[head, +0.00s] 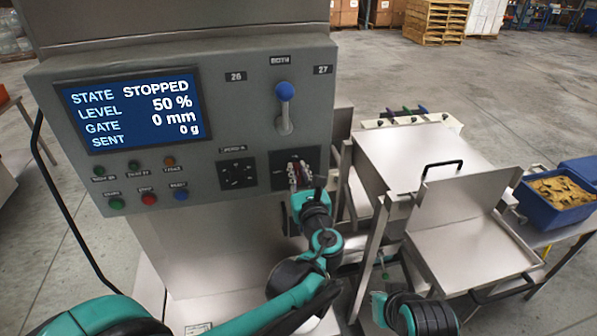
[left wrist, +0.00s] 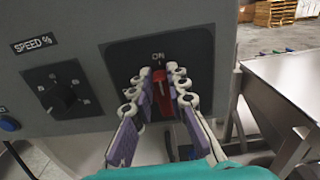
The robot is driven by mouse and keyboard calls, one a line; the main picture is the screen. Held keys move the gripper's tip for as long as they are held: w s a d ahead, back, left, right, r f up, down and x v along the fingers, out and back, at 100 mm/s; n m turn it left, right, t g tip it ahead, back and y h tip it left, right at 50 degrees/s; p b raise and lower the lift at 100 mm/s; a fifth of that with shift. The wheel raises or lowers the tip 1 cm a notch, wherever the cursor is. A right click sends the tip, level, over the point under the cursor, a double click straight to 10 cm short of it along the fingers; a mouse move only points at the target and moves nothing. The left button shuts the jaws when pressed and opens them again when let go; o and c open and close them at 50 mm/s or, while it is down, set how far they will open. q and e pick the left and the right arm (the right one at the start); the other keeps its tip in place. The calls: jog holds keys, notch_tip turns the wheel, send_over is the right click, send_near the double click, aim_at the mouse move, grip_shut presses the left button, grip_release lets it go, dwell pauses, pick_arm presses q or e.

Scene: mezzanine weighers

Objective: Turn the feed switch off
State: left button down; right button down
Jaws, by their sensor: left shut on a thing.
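The feed switch is a red handle (left wrist: 160,92) on a black plate (left wrist: 199,62) in the left wrist view. An ON label sits above it, and the handle stands close to upright, its upper end toward the label. In the head view the plate (head: 283,158) is at the lower right of the grey control panel. My left gripper (head: 302,176) is in front of this plate. In the left wrist view its fingers (left wrist: 157,84) are shut on the red handle, one on each side. The fingers hide part of the handle. My right gripper does not show.
The screen (head: 132,115) reads STOPPED, level 50 %, gate 0 mm, sent 0 g. A speed dial (head: 237,173) is left of the switch; a blue-knobbed lever (head: 285,108) is above. Steel hoppers stand right, near a blue bin (head: 552,211).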

pick_arm(q)
jog(key=shift+s+a+f+n+b, duration=0.1)
jog(key=shift+a+f+n+b, duration=0.35)
jog(key=shift+n, duration=2.4)
jog(key=shift+s+a+f+n+b, duration=0.1)
jog(key=shift+a+f+n+b, duration=0.4)
jog(key=shift+n, duration=2.4)
jog(key=shift+s+a+f+n+b, duration=0.1)
jog(key=shift+a+f+n+b, duration=0.35)
jog(key=shift+n, duration=2.4)
jog(key=shift+d+r, duration=0.1)
jog(key=shift+d, duration=0.1)
jog(key=c, duration=1.5)
grip_release()
jog(key=v, duration=1.2)
